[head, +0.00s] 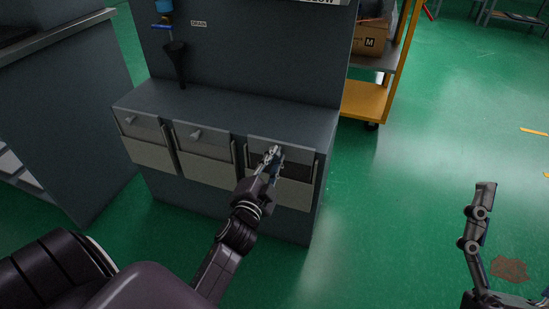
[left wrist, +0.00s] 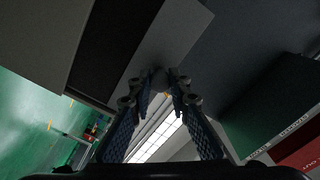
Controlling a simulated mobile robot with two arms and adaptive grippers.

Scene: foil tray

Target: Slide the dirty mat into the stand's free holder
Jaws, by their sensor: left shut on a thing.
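The grey stand (head: 225,115) has a row of holders on its front. The left holder (head: 150,155) and the middle holder (head: 205,170) each have a grey plate with a knob in them. At the right holder (head: 290,195) a mat (head: 297,172) shows a grey top strip and a dark band above the holder's front. My left gripper (head: 272,155) is shut on the mat's grey top part. In the left wrist view the fingertips (left wrist: 163,82) meet at the grey strip beside the dark band. How deep the mat sits is hidden. One finger of my right gripper (head: 484,195) shows, apart from anything.
A funnel (head: 176,60) and a blue-handled tap stand above the stand's left part. A yellow cart (head: 368,100) with a cardboard box (head: 370,37) is behind at right. A brown stain (head: 508,268) lies on the green floor, which is open at right.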

